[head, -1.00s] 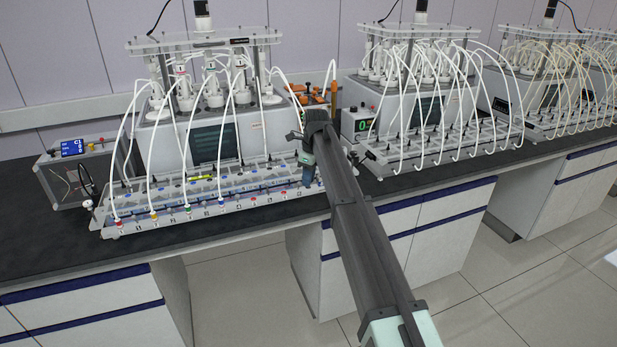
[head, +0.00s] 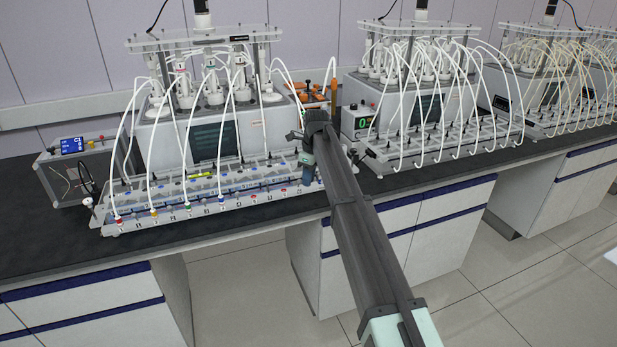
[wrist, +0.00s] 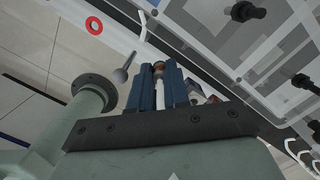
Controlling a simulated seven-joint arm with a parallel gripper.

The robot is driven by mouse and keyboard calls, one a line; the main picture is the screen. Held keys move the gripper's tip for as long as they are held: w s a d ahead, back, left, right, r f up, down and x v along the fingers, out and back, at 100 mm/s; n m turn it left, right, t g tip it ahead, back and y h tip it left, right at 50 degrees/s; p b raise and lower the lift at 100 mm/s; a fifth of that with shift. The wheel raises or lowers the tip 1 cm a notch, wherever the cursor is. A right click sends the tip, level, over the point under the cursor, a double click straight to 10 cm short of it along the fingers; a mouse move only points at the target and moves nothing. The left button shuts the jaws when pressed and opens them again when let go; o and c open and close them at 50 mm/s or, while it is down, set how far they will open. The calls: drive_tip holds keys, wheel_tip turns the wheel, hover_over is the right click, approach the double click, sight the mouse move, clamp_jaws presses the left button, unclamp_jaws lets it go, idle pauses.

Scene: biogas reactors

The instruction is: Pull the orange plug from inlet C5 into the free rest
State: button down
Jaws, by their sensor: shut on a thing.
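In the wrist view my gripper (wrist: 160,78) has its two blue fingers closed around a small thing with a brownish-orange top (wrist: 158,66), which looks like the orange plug. Its lower part is hidden between the fingers. In the head view my gripper (head: 308,176) is at the right end of the front rack (head: 250,203) of the left reactor, and my arm hides that end. I cannot make out the plug, inlet C5 or the free rest there. Whether the plug is seated or free, I cannot tell.
White tubes (head: 186,140) arch from the left reactor to coloured plugs along the rack. An orange stand (head: 318,100) is behind my gripper, and a box with a green digit (head: 357,122) to its right. More tubed reactors (head: 430,100) fill the right of the bench.

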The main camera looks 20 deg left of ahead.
drive_tip(key=c, duration=1)
unclamp_jaws()
drive_tip(key=shift+s, duration=0.1)
drive_tip(key=shift+r, duration=0.1)
drive_tip(key=r, duration=0.4)
drive_tip(key=d+r, duration=0.1)
drive_tip(key=r, duration=0.8)
drive_tip(key=shift+d+r, duration=0.3)
drive_tip(key=shift+d, duration=0.05)
